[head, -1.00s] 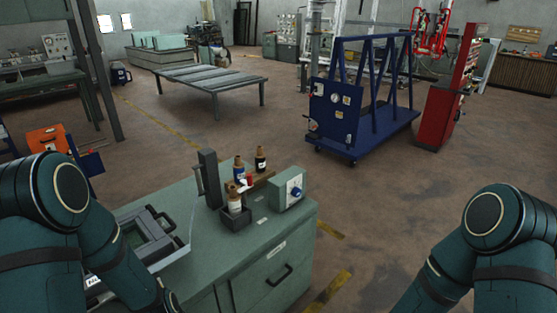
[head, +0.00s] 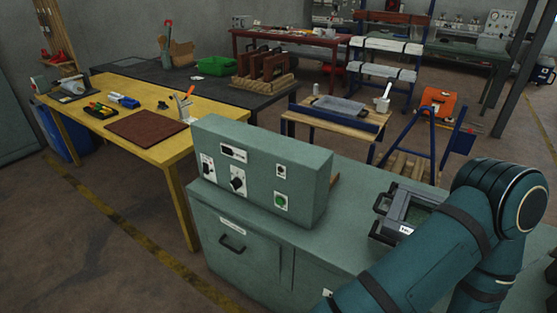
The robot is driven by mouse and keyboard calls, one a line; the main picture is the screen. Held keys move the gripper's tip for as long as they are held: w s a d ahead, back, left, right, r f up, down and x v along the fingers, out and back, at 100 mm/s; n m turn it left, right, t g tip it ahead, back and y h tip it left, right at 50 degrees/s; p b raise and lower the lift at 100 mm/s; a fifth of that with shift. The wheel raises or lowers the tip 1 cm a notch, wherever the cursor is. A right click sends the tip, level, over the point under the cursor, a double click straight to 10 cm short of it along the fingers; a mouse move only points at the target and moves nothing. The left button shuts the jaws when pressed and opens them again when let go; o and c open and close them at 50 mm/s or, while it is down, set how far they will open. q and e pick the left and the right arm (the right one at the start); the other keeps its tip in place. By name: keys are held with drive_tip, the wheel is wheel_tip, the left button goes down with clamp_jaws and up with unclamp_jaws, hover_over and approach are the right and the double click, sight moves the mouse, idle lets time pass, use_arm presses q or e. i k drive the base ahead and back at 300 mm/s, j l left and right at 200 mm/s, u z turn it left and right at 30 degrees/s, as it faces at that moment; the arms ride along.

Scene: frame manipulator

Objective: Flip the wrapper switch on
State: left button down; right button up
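A grey-green control box (head: 262,165) stands on the left part of a green cabinet (head: 345,235). Its front has a black rotary knob (head: 237,181), a small rocker-like switch (head: 207,167), a dark display (head: 233,152), a small round control (head: 281,171) and a green button (head: 280,201). No readable label marks any of these as the wrapper switch, and I cannot tell its position. A dark framed device (head: 405,212) sits on the cabinet to the right of the box, partly behind my arm. Neither gripper is in view.
A yellow table (head: 160,152) with tools and a brown mat (head: 147,125) stands left of the cabinet. A wooden-topped bench (head: 322,120) and an orange box (head: 440,102) on a blue stand are behind it. Open floor (head: 90,250) lies at the lower left.

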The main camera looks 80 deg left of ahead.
sight(205, 166)
drive_tip(key=u, duration=3.25)
drive_tip(key=i+z, duration=0.3)
drive_tip(key=i, duration=0.3)
drive_tip(key=i+j+z, duration=0.1)
drive_tip(key=i+z, duration=0.2)
drive_tip(key=i, duration=0.25)
